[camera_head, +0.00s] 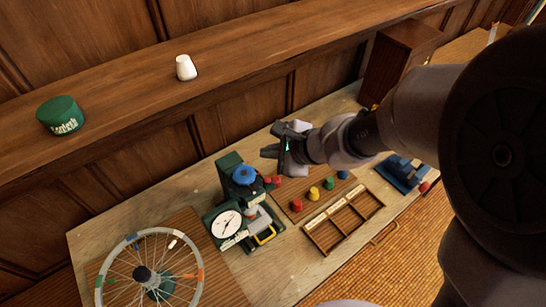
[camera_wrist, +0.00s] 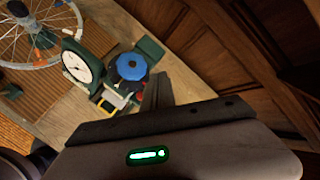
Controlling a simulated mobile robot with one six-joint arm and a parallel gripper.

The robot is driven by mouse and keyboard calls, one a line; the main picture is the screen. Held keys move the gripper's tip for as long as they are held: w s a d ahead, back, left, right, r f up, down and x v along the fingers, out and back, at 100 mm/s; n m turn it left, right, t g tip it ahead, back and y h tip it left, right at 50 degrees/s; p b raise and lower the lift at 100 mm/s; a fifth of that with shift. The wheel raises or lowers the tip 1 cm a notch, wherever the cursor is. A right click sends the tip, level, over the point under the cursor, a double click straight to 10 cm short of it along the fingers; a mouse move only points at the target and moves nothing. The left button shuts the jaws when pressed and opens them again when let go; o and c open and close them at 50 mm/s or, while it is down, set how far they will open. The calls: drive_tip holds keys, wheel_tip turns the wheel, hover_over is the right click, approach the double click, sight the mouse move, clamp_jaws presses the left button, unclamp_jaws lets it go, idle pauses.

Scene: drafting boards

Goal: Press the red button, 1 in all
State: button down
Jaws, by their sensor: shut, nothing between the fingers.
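The red button (camera_head: 297,205) is a round red cap at the near end of a row on a brown board (camera_head: 297,190). Yellow (camera_head: 314,193), green (camera_head: 329,183) and blue (camera_head: 342,174) buttons follow it in the row. My gripper (camera_head: 272,143) is shut and empty, held in the air above and behind the board, pointing left. Its fingers (camera_wrist: 156,92) also show in the wrist view, where I cannot see the red button. I cannot tell whether the button is pressed down.
A spoked wheel (camera_head: 150,270) is front left; a blue device (camera_head: 402,172) is right.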

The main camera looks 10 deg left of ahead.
sight(266, 180)
drive_tip(key=shift+f+b, duration=3.8)
drive_tip(key=shift+f, duration=0.6)
drive_tip(key=shift+f+b, duration=0.35)
drive_tip(key=shift+b, duration=0.2)
drive_tip(key=shift+f, duration=0.1)
drive_tip(key=shift+s+d+f+b, duration=0.15)
drive_tip(key=shift+s+f+b, duration=0.05)
drive_tip(key=shift+f+b, duration=0.25)
drive_tip(key=shift+s+d+f+b, duration=0.15)
drive_tip(key=shift+f+b, duration=0.25)
drive_tip(key=shift+b, duration=0.05)
drive_tip(key=shift+r, duration=0.15)
drive_tip(key=shift+w+a+r+p, duration=0.15)
drive_tip(key=shift+w+r+p, duration=0.1)
drive_tip(key=shift+r+p, duration=0.2)
drive_tip(key=shift+r, duration=0.1)
